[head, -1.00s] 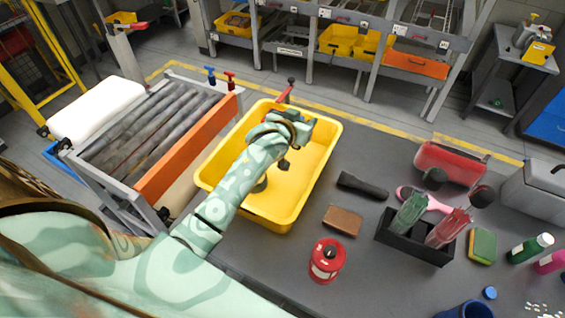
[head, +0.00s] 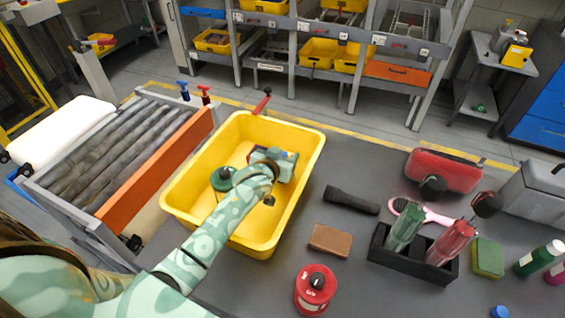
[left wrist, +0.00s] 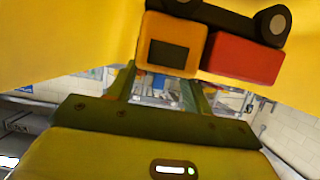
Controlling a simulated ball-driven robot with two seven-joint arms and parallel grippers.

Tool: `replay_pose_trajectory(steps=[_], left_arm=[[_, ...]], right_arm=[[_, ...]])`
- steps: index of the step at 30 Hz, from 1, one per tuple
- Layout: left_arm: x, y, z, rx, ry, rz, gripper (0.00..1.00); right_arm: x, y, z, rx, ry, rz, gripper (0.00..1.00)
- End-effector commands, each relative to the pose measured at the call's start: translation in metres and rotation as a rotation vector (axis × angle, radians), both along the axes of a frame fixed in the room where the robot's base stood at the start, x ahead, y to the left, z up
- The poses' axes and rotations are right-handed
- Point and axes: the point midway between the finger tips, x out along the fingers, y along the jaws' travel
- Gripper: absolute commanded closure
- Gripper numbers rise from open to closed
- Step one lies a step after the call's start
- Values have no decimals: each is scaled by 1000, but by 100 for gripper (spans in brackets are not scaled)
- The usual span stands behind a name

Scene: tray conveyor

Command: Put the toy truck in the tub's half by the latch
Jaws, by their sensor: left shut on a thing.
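The yellow tub (head: 180,200) stands left of the table's middle. A red-handled latch (head: 262,101) stands at its far edge. My left gripper (head: 281,165) reaches into the tub, right of its middle. The toy truck, with yellow cab, red bed and dark wheels, shows in the left wrist view (left wrist: 240,58) at my left fingers (left wrist: 160,82), wheels towards the top of that picture. My left gripper is shut on it. In the head view my gripper mostly hides the truck. A dark green round thing (head: 222,178) is in the tub left of my wrist. My right gripper is out of view.
A roller conveyor (head: 110,150) with an orange side board lies left of the tub. Right of it are a black torch (head: 351,200), a brown block (head: 330,240), a red canister (head: 315,290), a black caddy (head: 412,262) and a red case (head: 443,170).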

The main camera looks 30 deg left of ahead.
Motion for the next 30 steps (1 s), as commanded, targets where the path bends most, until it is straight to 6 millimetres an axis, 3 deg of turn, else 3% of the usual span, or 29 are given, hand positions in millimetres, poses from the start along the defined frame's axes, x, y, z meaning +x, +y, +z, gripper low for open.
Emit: replay_pose_trajectory(steps=[1,3,13,14,16,26,30], left_arm=[[0,0,-13,-1,3,0,96],[0,0,-20,-1,2,0,96],[0,0,-21,-1,0,-1,96],[0,0,-22,-1,1,-1,44],[0,0,-21,-1,1,-1,28],[-1,0,-17,0,0,0,28],[-21,-2,-8,-1,1,-1,28]], right_arm=[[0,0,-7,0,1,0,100],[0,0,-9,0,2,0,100],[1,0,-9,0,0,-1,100],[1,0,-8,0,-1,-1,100],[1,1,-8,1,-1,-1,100],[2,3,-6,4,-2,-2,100],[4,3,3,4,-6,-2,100]])
